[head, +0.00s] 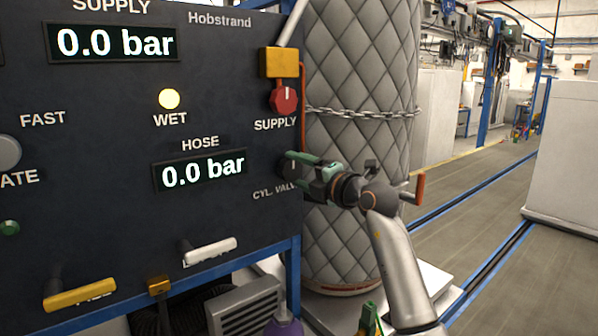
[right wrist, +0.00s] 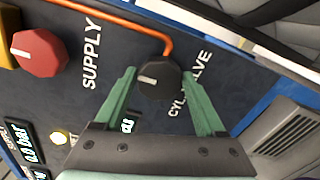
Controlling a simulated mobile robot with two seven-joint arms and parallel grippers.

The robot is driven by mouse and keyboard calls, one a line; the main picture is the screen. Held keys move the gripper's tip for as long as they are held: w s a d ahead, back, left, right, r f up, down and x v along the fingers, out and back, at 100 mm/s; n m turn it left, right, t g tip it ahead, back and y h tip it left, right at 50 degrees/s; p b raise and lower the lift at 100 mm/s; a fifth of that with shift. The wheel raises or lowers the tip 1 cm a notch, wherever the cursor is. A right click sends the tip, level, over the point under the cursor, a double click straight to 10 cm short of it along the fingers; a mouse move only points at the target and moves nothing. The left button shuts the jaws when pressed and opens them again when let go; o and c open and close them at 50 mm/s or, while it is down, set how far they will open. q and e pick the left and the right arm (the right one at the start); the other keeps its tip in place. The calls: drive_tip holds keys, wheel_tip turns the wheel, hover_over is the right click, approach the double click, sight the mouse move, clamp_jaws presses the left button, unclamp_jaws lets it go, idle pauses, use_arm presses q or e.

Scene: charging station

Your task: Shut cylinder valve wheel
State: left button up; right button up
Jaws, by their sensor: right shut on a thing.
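The cylinder valve wheel is a black round knob with a pale mark (right wrist: 161,81), beside the "CYL. VALVE" lettering on the dark panel. In the head view the knob (head: 290,166) shows only in part, at the panel's right edge, with my gripper in front of it. My right gripper (head: 312,168) reaches it from the right. In the right wrist view its green fingers (right wrist: 160,75) stand on either side of the knob, shut on it. My left gripper is not in view.
A red supply knob (head: 284,99) sits above the valve wheel, under a yellow block (head: 279,62). A quilted grey cylinder (head: 360,70) with a chain stands behind my right gripper. Both displays read 0.0 bar. A white lever (head: 210,251) and a yellow lever (head: 80,294) stick out lower left.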

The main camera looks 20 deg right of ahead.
idle(0.3)
drive_tip(key=o, duration=1.3)
drive_tip(key=shift+s+d, duration=0.2)
drive_tip(key=shift+s, duration=0.3)
drive_tip(key=b+v, duration=0.3)
drive_tip(key=v, duration=0.8)
drive_tip(key=shift+s+r, duration=0.1)
drive_tip(key=shift+s, duration=0.15)
